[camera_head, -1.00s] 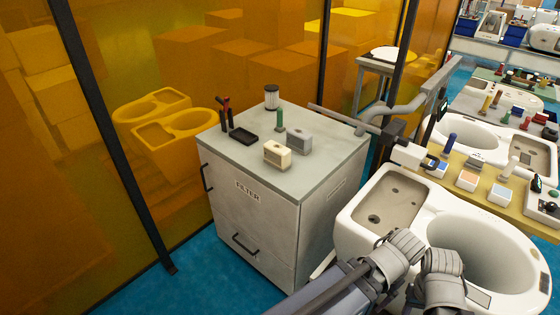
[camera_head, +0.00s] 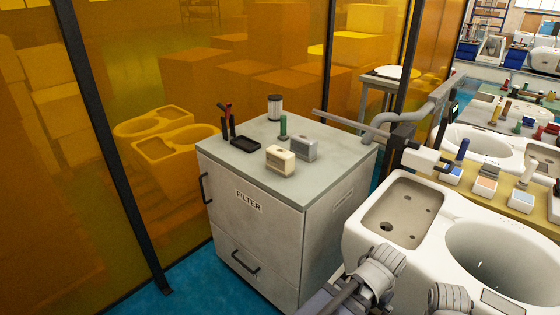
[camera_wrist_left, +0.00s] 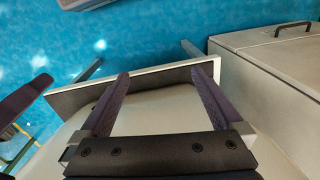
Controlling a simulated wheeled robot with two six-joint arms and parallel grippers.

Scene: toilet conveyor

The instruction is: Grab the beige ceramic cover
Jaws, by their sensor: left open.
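A small beige block with a dark slot in its side (camera_head: 280,160), the likely beige ceramic cover, sits on top of the grey filter cabinet (camera_head: 239,173). A similar grey block (camera_head: 304,148) stands close to its right. My left gripper (camera_wrist_left: 160,72) is open in the left wrist view, its two dark fingers apart. A pale plate with a dark edge (camera_wrist_left: 150,77) lies ahead of and partly behind the fingers; I cannot tell whether they touch it. The beige block is not in the wrist view.
A green peg (camera_head: 283,127), a black-and-white cylinder (camera_head: 274,107) and a black tray (camera_head: 244,151) share the cabinet top. A white toilet body (camera_head: 478,238) stands to the right. The cabinet top's front area is clear. Orange panels (camera_head: 160,90) stand behind.

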